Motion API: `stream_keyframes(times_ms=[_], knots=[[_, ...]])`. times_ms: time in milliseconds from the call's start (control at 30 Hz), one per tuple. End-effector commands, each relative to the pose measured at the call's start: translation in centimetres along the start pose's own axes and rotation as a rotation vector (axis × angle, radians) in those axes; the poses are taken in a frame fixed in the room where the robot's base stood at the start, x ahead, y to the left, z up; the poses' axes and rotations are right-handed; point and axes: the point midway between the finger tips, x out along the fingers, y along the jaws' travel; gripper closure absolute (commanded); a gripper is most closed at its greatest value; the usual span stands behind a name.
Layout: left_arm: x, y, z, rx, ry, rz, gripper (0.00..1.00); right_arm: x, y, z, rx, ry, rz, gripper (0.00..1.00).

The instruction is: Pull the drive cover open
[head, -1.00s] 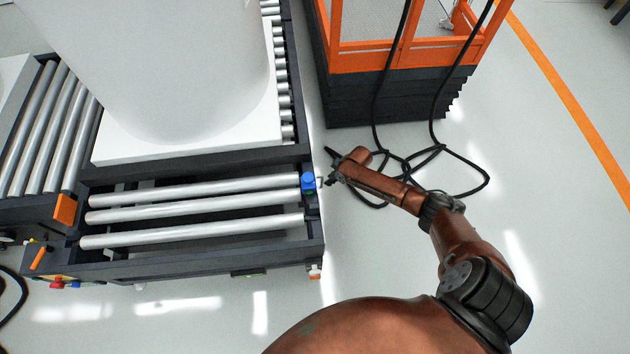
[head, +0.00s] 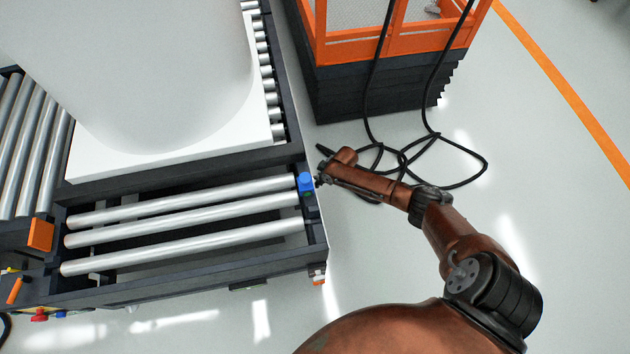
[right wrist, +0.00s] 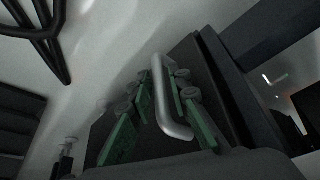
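In the right wrist view, a silver bar handle (right wrist: 168,105) stands on a dark panel (right wrist: 203,72), which looks like the drive cover. My right gripper (right wrist: 163,92) has its green fingers on both sides of the handle. They look apart, with a narrow gap on the left; whether the right one touches is unclear. In the head view, my right gripper (head: 320,172) is at the right side of the roller conveyor (head: 314,235), close to a blue part (head: 305,182). The cover and handle cannot be made out there. My left gripper is not in view.
A big white tank (head: 150,70) stands on a white slab (head: 170,165) on the conveyor. An orange and black lift (head: 385,85) stands behind my right arm. Black cables (head: 440,182) loop on the floor beside it. The floor at the right is clear.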

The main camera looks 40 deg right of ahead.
Motion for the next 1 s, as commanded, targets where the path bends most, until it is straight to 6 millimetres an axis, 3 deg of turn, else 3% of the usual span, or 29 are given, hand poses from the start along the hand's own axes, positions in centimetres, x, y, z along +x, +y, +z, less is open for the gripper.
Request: stream_keyframes(times_ms=[300,567,1000], knots=[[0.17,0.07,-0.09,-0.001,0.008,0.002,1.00,0.09,0.02,-0.05,0.000,0.001,0.000,0.83],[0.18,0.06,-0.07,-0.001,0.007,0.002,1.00,0.11,0.02,-0.06,0.000,0.001,0.001,1.00],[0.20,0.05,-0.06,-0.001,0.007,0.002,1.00,0.11,0.05,-0.08,-0.001,0.001,0.001,1.00]])
